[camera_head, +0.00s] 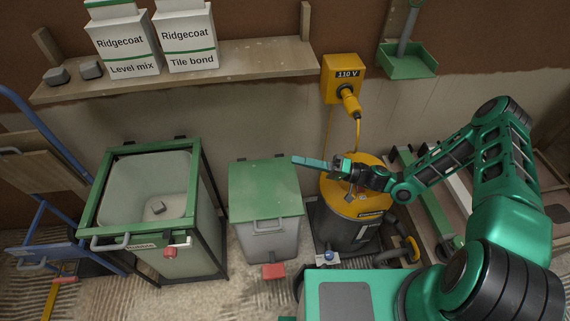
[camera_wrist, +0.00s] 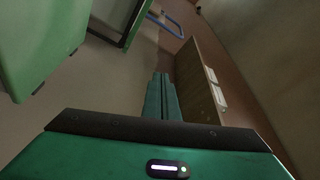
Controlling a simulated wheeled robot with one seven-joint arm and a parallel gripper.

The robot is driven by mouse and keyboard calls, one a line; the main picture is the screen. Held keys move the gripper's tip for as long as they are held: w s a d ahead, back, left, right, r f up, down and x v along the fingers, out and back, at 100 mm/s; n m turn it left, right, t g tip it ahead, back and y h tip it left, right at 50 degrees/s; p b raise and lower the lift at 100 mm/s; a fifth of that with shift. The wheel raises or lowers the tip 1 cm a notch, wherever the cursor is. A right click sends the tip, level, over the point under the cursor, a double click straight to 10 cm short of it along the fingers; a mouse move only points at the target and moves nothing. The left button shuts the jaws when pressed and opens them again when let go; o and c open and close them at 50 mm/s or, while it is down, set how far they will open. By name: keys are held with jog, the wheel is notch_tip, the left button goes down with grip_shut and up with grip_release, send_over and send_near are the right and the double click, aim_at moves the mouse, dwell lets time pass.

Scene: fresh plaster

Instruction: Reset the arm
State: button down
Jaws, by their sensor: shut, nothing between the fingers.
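My green arm reaches in from the right in the head view. My gripper (camera_head: 298,160) points left, above the back right of the green-lidded grey bin (camera_head: 264,190) and left of the yellow-topped drum (camera_head: 352,212). Its two green fingers lie together with nothing between them. In the wrist view the shut fingers (camera_wrist: 161,76) point away over a plain wall surface. The lid of the bin is down.
A shelf (camera_head: 240,62) above holds two Ridgecoat bags and two grey blocks. A yellow 110 V box (camera_head: 342,80) and green scoop (camera_head: 407,66) are on the wall.

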jog(key=s+a+r, duration=0.4)
jog(key=s+a, duration=0.1)
jog(key=shift+a+r, duration=0.25)
jog(key=shift+s, duration=0.1)
jog(key=s+d+f+n+g+h, duration=0.2)
jog(key=s+d+n+g+h, duration=0.3)
jog(key=d+h, duration=0.45)
jog(key=s+d+r+m+h, duration=0.1)
jog(key=d+r+m+h, duration=0.15)
jog(key=d, duration=0.55)
jog(key=s+d+r+m+h, duration=0.15)
jog(key=d+r, duration=0.25)
jog(key=d, duration=0.5)
jog(key=s+d+r+m+t+h, duration=0.2)
jog(key=s+d+r+m+h, duration=0.3)
jog(key=s+d+r+m, duration=0.5)
jog(key=s+d+r, duration=0.6)
jog(key=r, duration=0.2)
jog(key=shift+s+r+h, duration=0.3)
jog(key=shift+h, duration=0.05)
